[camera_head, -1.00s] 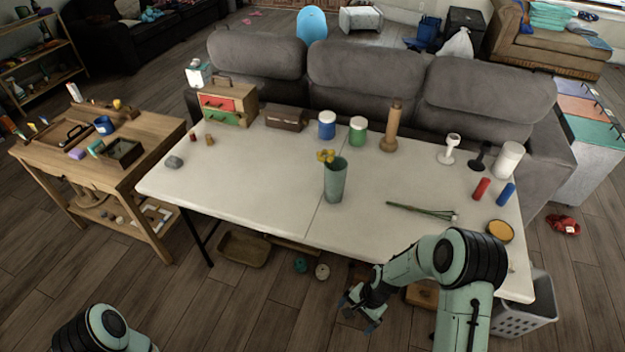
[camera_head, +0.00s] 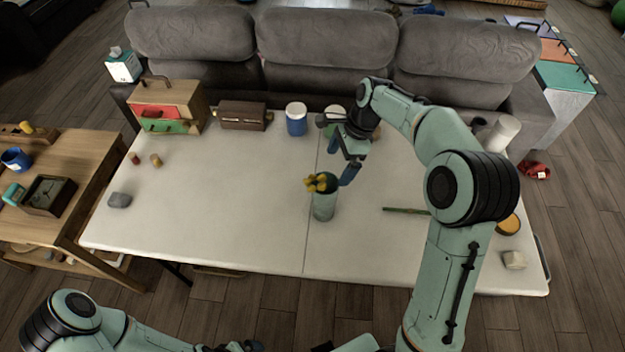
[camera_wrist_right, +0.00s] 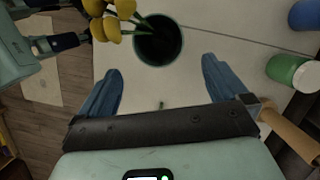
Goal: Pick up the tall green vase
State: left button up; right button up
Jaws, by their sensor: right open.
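The tall green vase (camera_head: 324,206) stands upright on the white table, with yellow flowers (camera_head: 320,182) at its mouth. In the right wrist view its round dark mouth (camera_wrist_right: 158,42) lies just beyond my fingertips, roughly centred between them. My right gripper (camera_head: 343,170) is above the table at the vase's upper right side in the head view. Its blue fingers (camera_wrist_right: 161,72) are spread and hold nothing. My left gripper (camera_head: 242,346) is partly cut off at the bottom edge of the head view, so its jaws are unclear.
A green stem (camera_head: 405,210) lies right of the vase. A green jar (camera_wrist_right: 290,72) shows in the wrist view.

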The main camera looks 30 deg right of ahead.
jog(key=shift+f, duration=0.3)
send_near(325, 191)
jog(key=s+a, duration=0.1)
jog(key=s+a+r+b, duration=0.1)
jog(key=s+a, duration=0.1)
jog(key=shift+w+x, duration=0.2)
jog(key=shift+x, duration=2.75)
jog(key=c, duration=1.3)
jog(key=shift+r, duration=0.15)
jog(key=shift+c, duration=0.2)
